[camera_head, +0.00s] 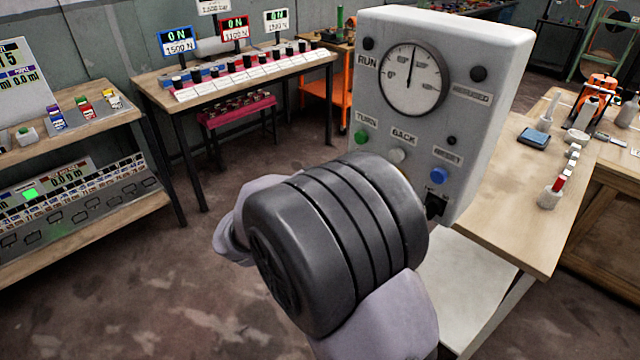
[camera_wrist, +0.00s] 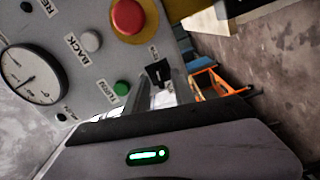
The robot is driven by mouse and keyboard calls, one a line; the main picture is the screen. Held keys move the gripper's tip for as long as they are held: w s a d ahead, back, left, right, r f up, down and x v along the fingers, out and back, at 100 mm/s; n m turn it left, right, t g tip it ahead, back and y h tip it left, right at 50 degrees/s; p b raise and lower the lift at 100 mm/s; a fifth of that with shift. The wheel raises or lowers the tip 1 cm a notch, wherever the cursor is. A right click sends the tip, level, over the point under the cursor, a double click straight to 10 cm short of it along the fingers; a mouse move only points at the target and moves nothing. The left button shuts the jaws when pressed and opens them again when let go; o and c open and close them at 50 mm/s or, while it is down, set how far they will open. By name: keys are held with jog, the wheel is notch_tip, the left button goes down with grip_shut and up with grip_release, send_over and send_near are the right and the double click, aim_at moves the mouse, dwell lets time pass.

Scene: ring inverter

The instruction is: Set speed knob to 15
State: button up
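The control box (camera_head: 490,105) is pale grey with a round white dial (camera_head: 413,80) whose needle points almost straight up. Green (camera_head: 361,137), white (camera_head: 397,156) and blue (camera_head: 439,175) buttons sit below it. My arm's dark wrist hides the lower left of the panel and my gripper in the head view. Finger opening is unclear.
A red stop button (camera_wrist: 128,16) on a yellow base is close by on the panel. A black part (camera_head: 436,207) shows low on the box's right. A wooden bench (camera_head: 505,225) stands at right, a switch table (camera_head: 165,75) at back left. Floor at left is clear.

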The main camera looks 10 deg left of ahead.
jog(key=p+v, duration=0.5)
jog(key=v, duration=1.1)
jog(key=shift+s+a, duration=0.15)
jog(key=shift+s, duration=0.05)
jog(key=s+d+r+m+g, duration=0.15)
jog(key=d+g, duration=0.35)
jog(key=d, duration=0.5)
jog(key=s+d+r+m+g, duration=0.1)
jog(key=s+d+m+g, duration=0.3)
jog(key=d, duration=0.7)
jog(key=s+d+m+g+y, duration=0.3)
jog(key=s+d+g+y, duration=0.15)
jog(key=s+y, duration=0.4)
jog(key=s+m+t+y, duration=0.1)
jog(key=s+a+r+m+t+y, duration=0.1)
jog(key=t+y, duration=0.1)
jog(key=s+a+r+m+t+y, duration=0.1)
jog(key=m+t, duration=0.1)
jog(key=shift+s+a+r+y, duration=0.1)
jog(key=shift+a+r+y, duration=0.05)
jog(key=shift+r+y, duration=0.1)
